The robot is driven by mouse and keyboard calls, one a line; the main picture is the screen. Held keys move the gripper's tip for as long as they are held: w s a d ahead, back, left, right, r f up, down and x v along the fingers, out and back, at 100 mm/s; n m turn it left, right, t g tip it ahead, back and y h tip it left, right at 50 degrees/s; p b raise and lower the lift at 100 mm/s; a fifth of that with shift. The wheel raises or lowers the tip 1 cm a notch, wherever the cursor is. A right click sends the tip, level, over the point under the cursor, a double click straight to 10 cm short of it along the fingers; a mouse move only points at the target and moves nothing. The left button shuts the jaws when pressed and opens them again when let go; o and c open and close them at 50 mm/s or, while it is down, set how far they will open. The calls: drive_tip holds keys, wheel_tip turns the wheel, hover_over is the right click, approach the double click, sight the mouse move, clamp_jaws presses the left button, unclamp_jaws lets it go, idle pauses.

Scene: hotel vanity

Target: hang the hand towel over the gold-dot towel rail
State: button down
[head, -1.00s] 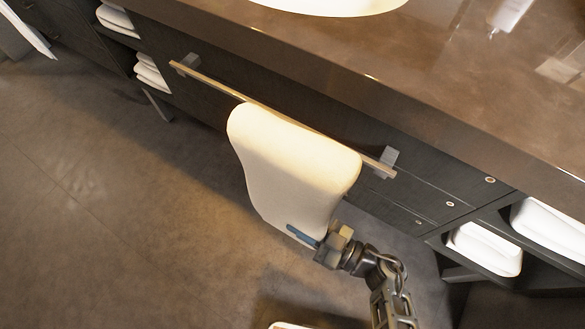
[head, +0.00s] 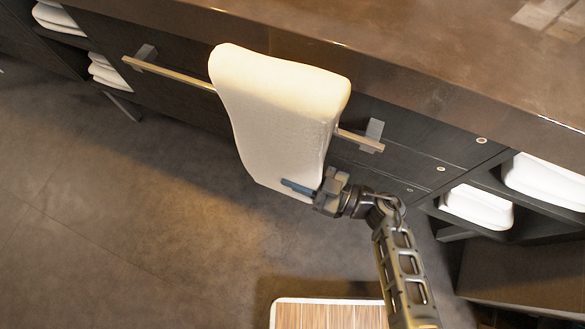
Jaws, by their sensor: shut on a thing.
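The white hand towel (head: 275,120) is spread in front of the middle of the towel rail (head: 182,79), a pale gold bar on two grey brackets. The towel's rounded top edge stands above the rail line, close to the counter edge. Its lower end hangs down in front toward my gripper. My gripper (head: 305,188) is shut on the towel's lower right corner, with one blue finger showing against the cloth. The towel hides the middle of the rail, so I cannot tell whether it touches or lies over the bar.
The brown counter (head: 330,25) juts out above the rail. Folded white towels lie on shelves at the right (head: 478,207) and upper left (head: 108,72). A wood-slatted, white-edged surface (head: 325,314) is at the bottom. The floor at left is clear.

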drive_tip(key=shift+w+d+b, duration=0.8)
drive_tip(key=shift+w+b, duration=0.6)
drive_tip(key=shift+w, duration=0.6)
wheel_tip(320, 180, down, 14)
drive_tip(key=b, duration=0.9)
drive_tip(key=shift+r, duration=0.1)
drive_tip(key=c, duration=0.9)
unclamp_jaws()
drive_tip(key=shift+s, duration=0.1)
